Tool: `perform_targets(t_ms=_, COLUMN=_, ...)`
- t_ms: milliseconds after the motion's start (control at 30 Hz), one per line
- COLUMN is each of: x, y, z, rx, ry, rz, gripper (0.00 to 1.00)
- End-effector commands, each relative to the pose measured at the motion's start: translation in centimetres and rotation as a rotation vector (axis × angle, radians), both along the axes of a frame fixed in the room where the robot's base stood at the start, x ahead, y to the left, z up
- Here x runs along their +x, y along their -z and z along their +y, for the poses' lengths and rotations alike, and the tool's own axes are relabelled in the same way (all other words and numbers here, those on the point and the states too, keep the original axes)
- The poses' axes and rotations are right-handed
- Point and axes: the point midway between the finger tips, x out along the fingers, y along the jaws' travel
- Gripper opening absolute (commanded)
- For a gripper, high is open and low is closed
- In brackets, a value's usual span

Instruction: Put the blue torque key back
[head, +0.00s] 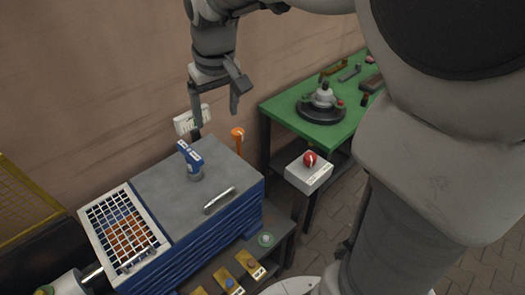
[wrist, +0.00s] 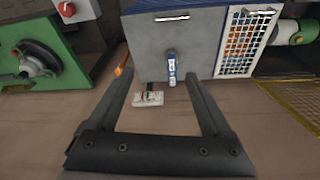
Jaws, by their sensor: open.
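A blue upright tool with white markings, which looks like the blue torque key (head: 189,154), stands on the grey top of a blue cabinet (head: 165,190). Its lower end meets a small grey round piece. It also shows in the wrist view (wrist: 172,68), between and beyond the fingers. My gripper (head: 215,118) is open and empty, up behind the cabinet top and apart from the tool. In the wrist view, both fingers of my gripper (wrist: 158,78) are spread wide. Yellow plates with coloured knobs, one blue (head: 230,284), lie on a low shelf.
To the right are a white box with a red button (head: 310,159) and a green table (head: 290,106).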

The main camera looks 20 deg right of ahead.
Motion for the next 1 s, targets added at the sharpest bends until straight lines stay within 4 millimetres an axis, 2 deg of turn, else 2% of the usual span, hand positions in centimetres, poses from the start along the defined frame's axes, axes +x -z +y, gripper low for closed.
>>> perform_targets(t_ms=100, x=-3.3, y=-1.4, z=-1.1, rx=0.008, ry=0.033, rz=-0.044, gripper=0.84)
perform_targets(t_ms=300, x=-8.5, y=-2.5, z=-2.4, rx=0.021, ry=0.086, rz=-0.112, gripper=0.84)
perform_targets(t_ms=600, x=-15.5, y=-1.7, z=-3.8, rx=0.038, ry=0.16, rz=-0.205, gripper=0.84)
perform_targets(t_ms=800, x=-17.9, y=-0.8, z=-4.2, rx=0.045, ry=0.188, rz=-0.239, gripper=0.84)
perform_targets(t_ms=1000, x=-18.4, y=-0.5, z=-4.3, rx=0.048, ry=0.194, rz=-0.245, gripper=0.84)
